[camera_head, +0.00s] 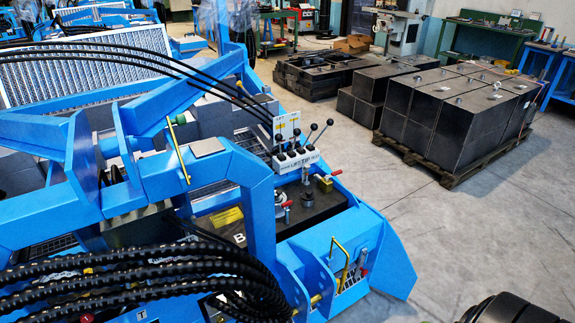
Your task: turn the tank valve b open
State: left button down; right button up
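A black tank (318,208) with a white letter B (240,238) on its top sits inside the blue machine frame. A small valve with a red handle (287,204) stands on the tank top, close to the blue beam. A second red handle (336,173) is at the tank's far right corner, on a brass-coloured body (324,184). I cannot tell which of the two is valve b, nor whether either is open. A blue beam hides part of the tank.
Several black-knobbed levers (296,150) rise from a white block behind the tank. Thick black hoses (140,275) cross the lower left. A yellow handle (341,260) stands at the front right. Dark blocks on a pallet (450,170) stand beyond clear grey floor.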

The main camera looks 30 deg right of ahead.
aim_at(339, 171)
jog(key=l+u, duration=0.15)
jog(key=l, duration=0.35)
jog(key=l+u, duration=0.2)
jog(key=l, duration=0.3)
jog(key=l+u, duration=0.15)
jog(key=l, duration=0.35)
jog(key=k+l+u, duration=0.15)
jog(key=l, duration=0.35)
jog(key=k+l+u, duration=0.2)
jog(key=l, duration=0.3)
jog(key=l+u, duration=0.15)
jog(key=l, duration=0.35)
